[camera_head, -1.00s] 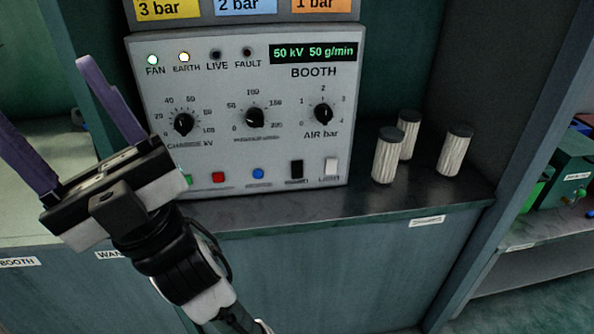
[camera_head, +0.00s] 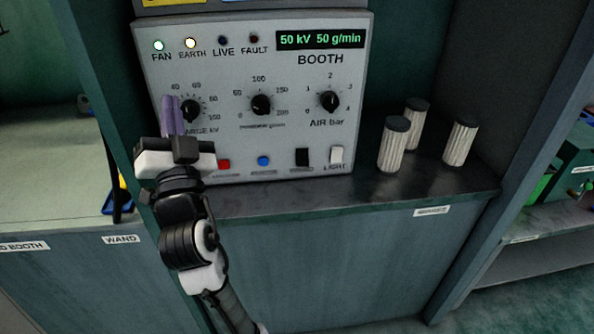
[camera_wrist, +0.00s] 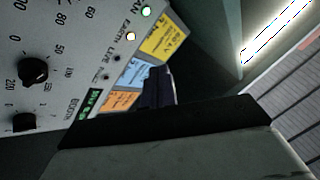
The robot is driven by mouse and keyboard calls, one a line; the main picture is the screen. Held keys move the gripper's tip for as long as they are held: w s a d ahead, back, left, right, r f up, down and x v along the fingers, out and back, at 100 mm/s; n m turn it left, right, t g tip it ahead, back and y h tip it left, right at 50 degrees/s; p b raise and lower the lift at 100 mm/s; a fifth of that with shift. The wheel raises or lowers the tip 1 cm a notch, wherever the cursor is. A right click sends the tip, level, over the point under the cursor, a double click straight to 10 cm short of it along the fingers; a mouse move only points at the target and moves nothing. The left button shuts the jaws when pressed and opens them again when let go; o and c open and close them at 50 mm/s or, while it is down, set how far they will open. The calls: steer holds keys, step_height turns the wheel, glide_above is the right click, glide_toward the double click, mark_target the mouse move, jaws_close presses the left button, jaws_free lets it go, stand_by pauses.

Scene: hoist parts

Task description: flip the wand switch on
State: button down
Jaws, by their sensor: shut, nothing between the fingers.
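The grey booth panel (camera_head: 290,75) stands on the counter. Along its bottom row is a black rocker switch (camera_head: 302,157), whose small label is too blurred to read. To its right is the white LIGHT switch (camera_head: 337,155). My gripper (camera_head: 173,102) is shut and empty, its purple fingers together and pointing up in front of the panel's left dial (camera_head: 191,110). It is well left of the black switch; I cannot tell whether it touches the panel. In the wrist view the closed fingers (camera_wrist: 158,90) show dark, with the panel's upper part (camera_wrist: 70,45) beyond.
A red button (camera_head: 223,164) and a blue button (camera_head: 263,160) lie between my gripper and the black switch. Several pleated filter cartridges (camera_head: 394,148) stand right of the panel. The FAN and EARTH lamps are lit; LIVE and FAULT are dark. The counter front (camera_head: 330,200) is clear.

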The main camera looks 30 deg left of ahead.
steer(key=w+d+f+m+h, duration=0.3)
steer(key=w+f+m+h, duration=0.6)
steer(key=f+m+h, duration=0.4)
steer(key=w+d+f+m+g+h, duration=0.1)
steer(key=d+f+m+h, duration=0.6)
steer(key=f, duration=0.3)
steer(key=shift+d+f+m+g, duration=0.3)
steer(key=shift+d+m+g, duration=0.15)
steer(key=shift+m, duration=0.25)
steer(key=shift+w, duration=0.2)
steer(key=p, duration=0.4)
glide_toward(307, 165)
steer(key=d, duration=0.1)
steer(key=w+d, duration=0.1)
steer(key=d, duration=0.1)
steer(key=shift+w+r, duration=0.25)
steer(key=w, duration=0.1)
steer(key=w+a+p, duration=0.1)
steer(key=w, duration=0.1)
steer(key=shift+w+a+f, duration=0.1)
steer(key=shift+a+f, duration=0.15)
steer(key=shift+w+a+f+p, duration=0.25)
steer(key=shift+w+a+p, duration=0.1)
steer(key=shift+w, duration=0.15)
steer(key=shift+f+b, duration=0.15)
steer(key=shift+b, duration=0.25)
